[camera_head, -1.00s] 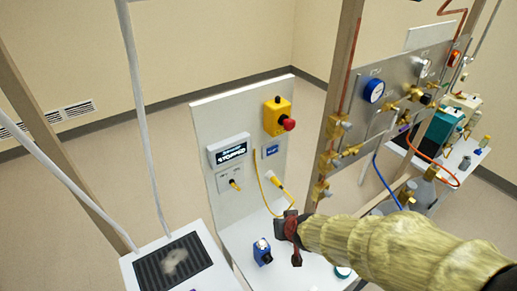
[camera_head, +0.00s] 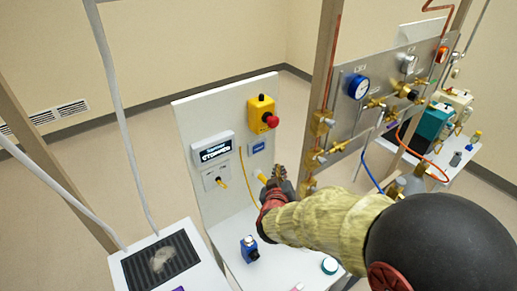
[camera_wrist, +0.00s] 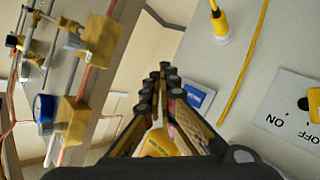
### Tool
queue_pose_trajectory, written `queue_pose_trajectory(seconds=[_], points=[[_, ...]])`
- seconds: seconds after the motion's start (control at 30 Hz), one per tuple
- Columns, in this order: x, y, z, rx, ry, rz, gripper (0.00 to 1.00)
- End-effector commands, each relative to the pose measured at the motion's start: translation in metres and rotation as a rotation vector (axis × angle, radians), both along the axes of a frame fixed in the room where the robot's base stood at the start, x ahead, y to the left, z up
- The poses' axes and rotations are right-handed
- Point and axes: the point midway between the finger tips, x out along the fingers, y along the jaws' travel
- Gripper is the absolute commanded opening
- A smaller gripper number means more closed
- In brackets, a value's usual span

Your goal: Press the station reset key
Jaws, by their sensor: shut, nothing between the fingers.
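The panel (camera_head: 200,110) stands upright at the bench. It carries a small plate with a blue label (camera_head: 258,147), too small to read, which also shows beside my fingertips in the wrist view (camera_wrist: 198,98). I cannot tell for sure that this is the reset key. A display (camera_head: 213,150) reads a word like "STOPPED". Above the label sits a yellow box with a red mushroom button (camera_head: 271,121). My gripper (camera_head: 280,178) is shut and empty, in front of the panel, below and right of the label. Its fingers also show in the wrist view (camera_wrist: 168,80). Contact cannot be seen.
An ON/OFF switch plate (camera_wrist: 292,108) and yellow cable (camera_wrist: 245,62) are on the panel. A post (camera_head: 326,75) and gas panel with gauge (camera_head: 359,87) are close on the right.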

Motion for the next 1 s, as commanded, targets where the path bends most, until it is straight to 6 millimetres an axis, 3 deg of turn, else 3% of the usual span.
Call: queue_pose_trajectory(seconds=[0.27,0.7,1.0], points=[[0.007,0.005,-0.001,0.002,0.002,0.001,0.00],[0.052,0.035,-0.001,0.003,0.001,0.001,0.00],[0.071,0.048,0.001,0.002,0.001,0.001,0.00]])
